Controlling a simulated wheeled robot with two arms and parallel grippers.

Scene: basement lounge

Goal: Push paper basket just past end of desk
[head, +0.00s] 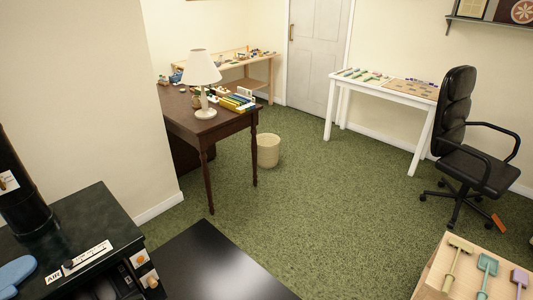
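The paper basket (268,151) is a cream, round bin standing upright on the green carpet. It is just right of the dark wooden desk (190,118), close behind the desk's right front leg. Whether it touches the desk cannot be told. The desk carries a white lamp (203,80) and a row of coloured items. Neither of my grippers shows in the head view.
Open carpet (330,200) lies right of and in front of the basket. A white table (385,88) and a black office chair (470,150) stand at the right. A dark counter (90,215) and black surface (215,265) are near me. A door (315,50) is behind.

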